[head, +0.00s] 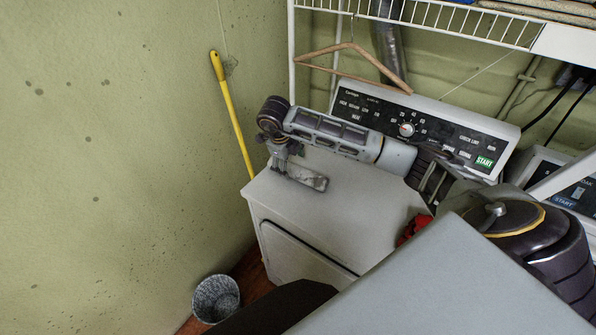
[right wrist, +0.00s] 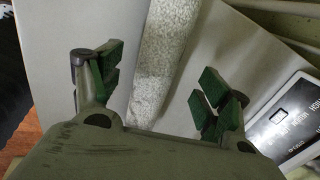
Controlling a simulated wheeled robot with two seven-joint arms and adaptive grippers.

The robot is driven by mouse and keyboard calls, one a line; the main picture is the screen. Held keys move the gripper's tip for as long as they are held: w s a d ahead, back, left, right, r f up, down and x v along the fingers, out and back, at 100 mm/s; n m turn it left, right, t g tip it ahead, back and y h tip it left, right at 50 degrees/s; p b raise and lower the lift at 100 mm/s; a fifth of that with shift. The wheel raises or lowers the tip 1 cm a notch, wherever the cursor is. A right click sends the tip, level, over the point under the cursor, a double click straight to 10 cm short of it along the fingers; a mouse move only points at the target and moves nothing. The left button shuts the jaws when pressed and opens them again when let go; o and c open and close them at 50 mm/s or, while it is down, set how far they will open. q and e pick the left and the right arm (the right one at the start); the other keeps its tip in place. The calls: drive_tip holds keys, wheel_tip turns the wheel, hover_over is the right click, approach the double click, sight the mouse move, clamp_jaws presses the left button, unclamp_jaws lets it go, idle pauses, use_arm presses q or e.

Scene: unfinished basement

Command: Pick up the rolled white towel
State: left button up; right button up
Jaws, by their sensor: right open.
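The rolled white towel (head: 309,178) lies on the top of the white dryer-like machine (head: 335,195), near its back left part. In the right wrist view the towel (right wrist: 165,50) is a pale, textured roll running up between the fingers. My right gripper (head: 283,168) points down at the towel's left end in the head view and hides part of it. In the right wrist view this gripper (right wrist: 160,78) is open, with green-padded fingers on either side of the towel and gaps between. I cannot tell how far the fingertips are above the surface. My left gripper is not in view.
A control panel (head: 420,125) stands behind the machine top. A wooden hanger (head: 355,52) hangs above it from a wire shelf (head: 440,18). A yellow-handled pole (head: 233,115) leans on the left wall. A grey bin (head: 216,298) stands on the floor. The machine top's front is clear.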

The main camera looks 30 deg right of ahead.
sight(290, 164)
drive_tip(key=shift+x, duration=1.4)
drive_tip(key=c, duration=1.2)
drive_tip(key=shift+o, duration=0.2)
drive_tip(key=shift+r, duration=0.1)
drive_tip(key=shift+r+b, duration=0.65)
drive_tip(key=shift+r, duration=4.3)
